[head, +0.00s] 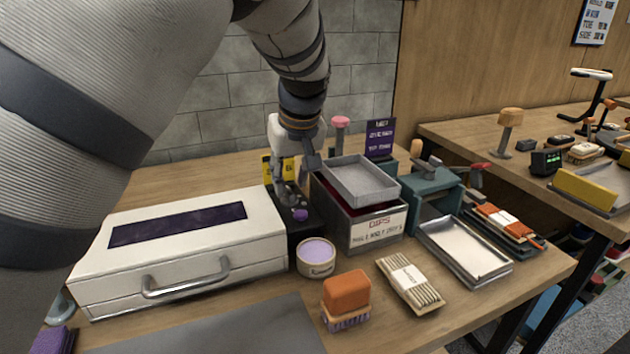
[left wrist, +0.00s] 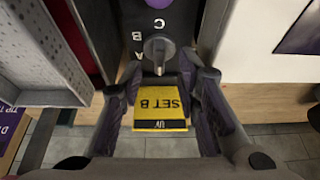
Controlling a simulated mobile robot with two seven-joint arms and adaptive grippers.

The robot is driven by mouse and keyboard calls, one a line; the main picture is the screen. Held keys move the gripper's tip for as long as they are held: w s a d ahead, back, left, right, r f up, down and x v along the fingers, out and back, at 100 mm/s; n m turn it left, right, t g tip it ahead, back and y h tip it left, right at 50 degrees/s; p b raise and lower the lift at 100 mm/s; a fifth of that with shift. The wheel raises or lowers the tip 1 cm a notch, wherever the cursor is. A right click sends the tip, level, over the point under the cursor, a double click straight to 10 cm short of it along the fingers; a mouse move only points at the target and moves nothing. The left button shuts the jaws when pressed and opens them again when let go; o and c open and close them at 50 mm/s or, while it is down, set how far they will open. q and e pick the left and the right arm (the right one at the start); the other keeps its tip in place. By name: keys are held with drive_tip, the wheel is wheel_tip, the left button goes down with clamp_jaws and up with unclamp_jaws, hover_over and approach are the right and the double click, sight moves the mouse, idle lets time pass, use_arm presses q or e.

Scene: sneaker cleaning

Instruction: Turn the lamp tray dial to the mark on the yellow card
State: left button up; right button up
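The dial (left wrist: 158,48) is a grey knob on a dark panel (head: 305,226). In the left wrist view the letters A, B and C stand around the knob; I cannot tell surely which one it points to. The yellow card (left wrist: 160,106) reads "SET B" and "UV", upside down in that view; part of it shows in the head view (head: 266,168) behind my left gripper (left wrist: 160,72). That gripper is open, its two fingers spread on either side of the card and knob, above the panel. Contact with the knob is not visible. My right gripper is not in view.
A white box (head: 250,233) with a dark window and handle stands left of the panel. The "DIPS" box (head: 376,232) with a grey tray (head: 360,180) on top is close on the right. A round lilac tub (head: 316,258) and an orange-topped brush (head: 346,290) stand in front.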

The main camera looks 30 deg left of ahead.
use_arm(q)
drive_tip(key=shift+x, duration=1.45)
drive_tip(key=shift+r, duration=0.1)
clamp_jaws()
drive_tip(key=shift+r, duration=0.1)
